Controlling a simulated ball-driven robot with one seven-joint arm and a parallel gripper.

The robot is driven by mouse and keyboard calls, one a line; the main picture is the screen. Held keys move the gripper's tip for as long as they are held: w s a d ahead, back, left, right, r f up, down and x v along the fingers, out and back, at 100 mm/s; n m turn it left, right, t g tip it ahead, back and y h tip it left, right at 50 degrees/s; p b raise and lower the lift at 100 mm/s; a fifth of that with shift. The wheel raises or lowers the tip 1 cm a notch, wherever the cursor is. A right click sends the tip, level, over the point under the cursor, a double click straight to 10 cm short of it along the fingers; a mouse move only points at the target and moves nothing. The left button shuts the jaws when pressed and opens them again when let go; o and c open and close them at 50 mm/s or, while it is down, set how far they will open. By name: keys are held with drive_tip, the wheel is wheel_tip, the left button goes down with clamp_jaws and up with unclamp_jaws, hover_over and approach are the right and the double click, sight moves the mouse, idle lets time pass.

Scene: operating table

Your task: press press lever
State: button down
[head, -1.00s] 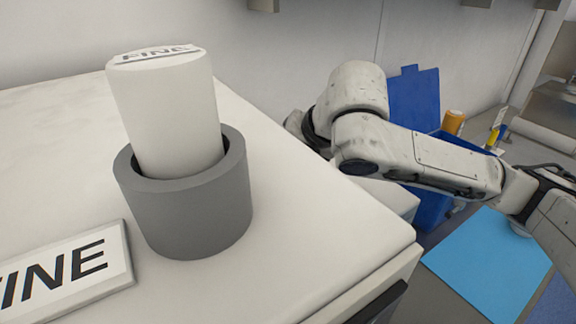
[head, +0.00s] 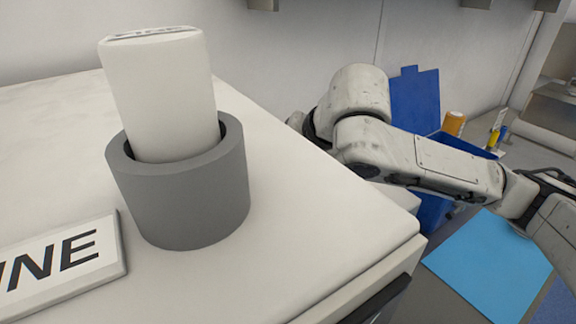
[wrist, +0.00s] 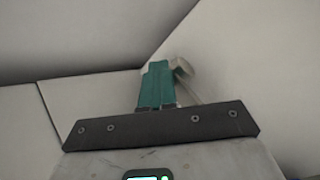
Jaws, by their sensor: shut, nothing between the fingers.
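In the wrist view my gripper (wrist: 158,66) is shut, its teal fingers together with nothing between them. A pale rounded knob on a thin rod (wrist: 183,67) shows right beside and partly behind the fingertips. It may be the press lever; I cannot tell whether the fingers touch it. In the head view no lever is visible, and my gripper is hidden behind my arm and the white cabinet.
A blue bin (head: 415,105), an orange bottle (head: 453,123) and a light blue mat (head: 488,258) are at right.

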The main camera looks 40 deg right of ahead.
drive_tip(key=shift+s+f+g, duration=0.15)
drive_tip(key=shift+f+g, duration=0.05)
drive_tip(key=shift+f, duration=0.4)
drive_tip(key=shift+s+f+g, duration=0.1)
drive_tip(key=shift+f+g, duration=0.1)
drive_tip(key=shift+f, duration=0.4)
drive_tip(key=shift+w+a+r+p, duration=0.1)
drive_tip(key=shift+w+r+p, duration=0.05)
drive_tip(key=shift+r+p, duration=0.8)
drive_tip(key=shift+r, duration=0.15)
drive_tip(key=shift+a+r+p, duration=0.15)
drive_tip(key=shift+r+p, duration=0.75)
drive_tip(key=shift+r, duration=0.5)
drive_tip(key=shift+w+r+p, duration=0.25)
drive_tip(key=shift+r+p, duration=0.65)
drive_tip(key=shift+r, duration=0.4)
